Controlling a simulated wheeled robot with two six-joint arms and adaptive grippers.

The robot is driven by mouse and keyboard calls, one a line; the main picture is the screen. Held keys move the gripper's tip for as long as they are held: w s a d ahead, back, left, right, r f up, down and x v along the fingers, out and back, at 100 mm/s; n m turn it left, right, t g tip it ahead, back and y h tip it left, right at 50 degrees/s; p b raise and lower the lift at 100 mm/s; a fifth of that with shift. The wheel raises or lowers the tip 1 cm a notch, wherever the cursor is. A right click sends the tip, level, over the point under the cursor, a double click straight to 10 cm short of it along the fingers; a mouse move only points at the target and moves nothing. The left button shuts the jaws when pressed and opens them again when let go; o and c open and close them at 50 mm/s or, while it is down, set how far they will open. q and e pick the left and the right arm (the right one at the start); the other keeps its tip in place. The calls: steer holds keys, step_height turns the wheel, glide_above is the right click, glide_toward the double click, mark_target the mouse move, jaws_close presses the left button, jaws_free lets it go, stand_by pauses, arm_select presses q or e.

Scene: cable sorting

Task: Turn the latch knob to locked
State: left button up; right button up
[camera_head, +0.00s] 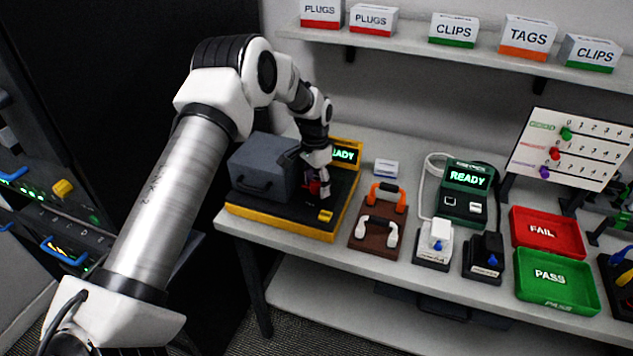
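My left gripper (317,189) points down over the black top of the yellow-edged station (280,232), beside the grey box (263,168). A small red part, which looks like the latch knob (313,187), shows at its fingertips and is mostly hidden by them. I cannot tell whether the fingers are closed on it or only around it, nor which way the knob points. A small yellow block (325,216) sits on the station in front of the gripper. A yellow-framed display (345,154) behind it reads READY, partly covered by my arm. My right gripper is out of view.
Right of the station are a brown board (373,241) with an orange and a white handle, a green READY tester (466,190), and white and black plug blocks. Red FAIL (548,234) and green PASS (556,279) trays stand further right. A shelf with labelled boxes (454,30) runs above.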

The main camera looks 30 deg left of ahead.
arm_select(q)
step_height(320, 180, up, 12)
steer(key=shift+w+a, duration=0.3)
steer(key=shift+a, duration=0.05)
stand_by(0.5)
